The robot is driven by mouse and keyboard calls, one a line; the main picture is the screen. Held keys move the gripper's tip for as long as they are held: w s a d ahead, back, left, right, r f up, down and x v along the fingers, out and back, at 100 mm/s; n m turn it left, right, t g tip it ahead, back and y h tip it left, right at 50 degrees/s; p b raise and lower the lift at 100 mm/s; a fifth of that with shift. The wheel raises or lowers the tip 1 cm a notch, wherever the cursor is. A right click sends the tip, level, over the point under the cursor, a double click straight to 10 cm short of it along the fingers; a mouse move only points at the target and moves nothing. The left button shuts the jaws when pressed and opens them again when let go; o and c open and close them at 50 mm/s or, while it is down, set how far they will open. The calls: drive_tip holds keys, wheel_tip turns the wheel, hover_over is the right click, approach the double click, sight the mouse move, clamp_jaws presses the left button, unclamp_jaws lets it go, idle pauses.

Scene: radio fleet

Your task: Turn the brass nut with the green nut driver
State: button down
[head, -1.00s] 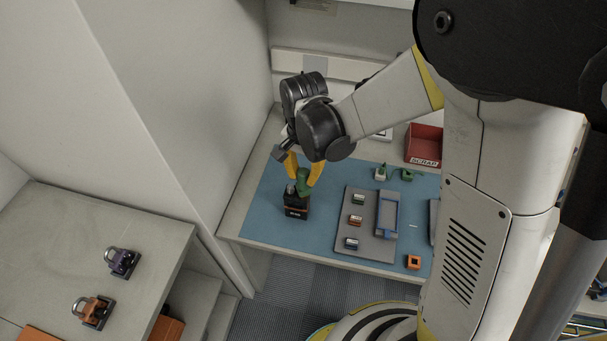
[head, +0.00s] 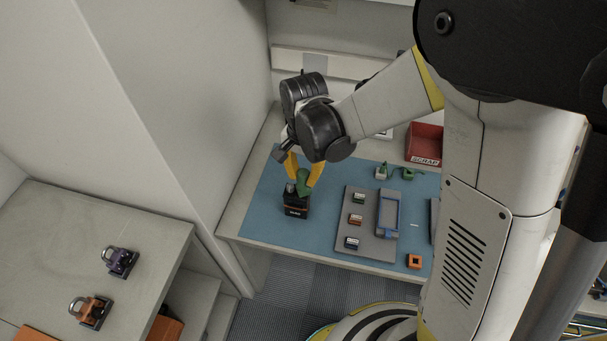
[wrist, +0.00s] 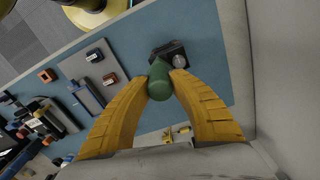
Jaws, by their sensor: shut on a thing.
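My gripper (head: 303,175) is shut on the green nut driver (head: 304,184). In the wrist view the driver's round green handle (wrist: 160,82) sits between the yellow fingertips (wrist: 163,72). The driver is over or against a black unit with an orange stripe (head: 295,207), which stands on the blue mat. The unit also shows just beyond the fingertips in the wrist view (wrist: 163,50), with a round greyish knob (wrist: 179,61) beside the driver. I cannot make out the brass nut, and the driver's tip is hidden.
A grey tray (head: 372,246) with several small modules and a blue-framed piece (head: 388,214) lies to the right on the blue mat (head: 262,215). A wall is close on the left.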

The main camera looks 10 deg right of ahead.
drive_tip(key=shift+f, duration=0.25)
drive_tip(key=shift+m+b, duration=0.3)
drive_tip(key=shift+m, duration=0.4)
drive_tip(key=m+b, duration=0.1)
drive_tip(key=m, duration=0.4)
drive_tip(key=shift+b, duration=0.3)
drive_tip(key=m, duration=0.4)
drive_tip(key=shift+b, duration=0.4)
drive_tip(key=m, duration=0.4)
drive_tip(key=shift+m+b, duration=0.3)
drive_tip(key=shift+b, duration=0.05)
drive_tip(key=shift+r, duration=0.15)
drive_tip(key=shift+r+p, duration=1.5)
drive_tip(key=shift+r, duration=0.45)
